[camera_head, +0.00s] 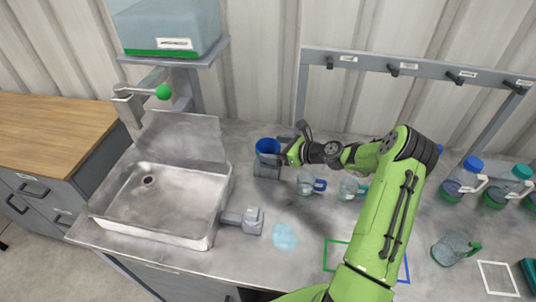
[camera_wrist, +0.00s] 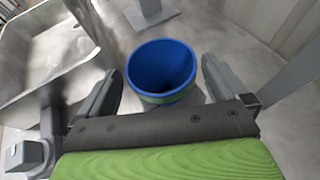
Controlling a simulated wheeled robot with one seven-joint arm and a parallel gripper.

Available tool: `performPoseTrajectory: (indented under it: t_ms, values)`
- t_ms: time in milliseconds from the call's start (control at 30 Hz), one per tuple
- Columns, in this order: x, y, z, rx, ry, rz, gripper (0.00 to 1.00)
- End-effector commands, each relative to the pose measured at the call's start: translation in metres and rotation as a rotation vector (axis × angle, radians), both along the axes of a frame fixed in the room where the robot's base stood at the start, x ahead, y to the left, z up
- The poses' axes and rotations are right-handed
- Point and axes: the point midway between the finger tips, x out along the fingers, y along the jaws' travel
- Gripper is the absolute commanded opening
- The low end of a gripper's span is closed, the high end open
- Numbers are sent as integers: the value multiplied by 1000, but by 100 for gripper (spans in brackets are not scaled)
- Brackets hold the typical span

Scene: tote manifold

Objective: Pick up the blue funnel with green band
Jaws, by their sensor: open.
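The blue funnel (camera_wrist: 160,72) shows its round open rim and hollow inside in the wrist view, with a strip of its green band below the near edge. In the head view the blue funnel (camera_head: 267,146) is upright right of the sink, its lower part hidden by grey gripper parts. My gripper (camera_wrist: 161,70) is open in the wrist view, one finger on each side of the funnel with a visible gap on both sides. In the head view my gripper (camera_head: 284,146) is at the funnel's right and near side. I cannot tell how deep the fingers reach.
The metal sink (camera_head: 120,207) is at the left. A clear jug with a blue handle (camera_head: 307,182) and one with a teal handle (camera_head: 349,187) stand close right of my gripper. A hook rack (camera_head: 415,70) stands behind. A wet patch (camera_head: 285,236) lies in front.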

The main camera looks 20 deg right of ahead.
Motion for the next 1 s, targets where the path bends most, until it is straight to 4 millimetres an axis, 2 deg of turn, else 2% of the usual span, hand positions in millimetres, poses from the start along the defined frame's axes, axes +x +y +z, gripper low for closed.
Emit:
performPoseTrajectory:
  t_ms: [33, 167, 400, 700, 900, 1000]
  values:
    - [9, 7, -3, 0, -2, 5, 100]
    - [23, 16, -11, 0, 0, 2, 100]
    - [26, 17, -11, -1, -1, 0, 100]
    - [26, 17, -11, -1, 0, 0, 54]
    - [26, 17, -9, -1, -1, 0, 52]
    - [26, 16, 6, -3, -3, 1, 52]
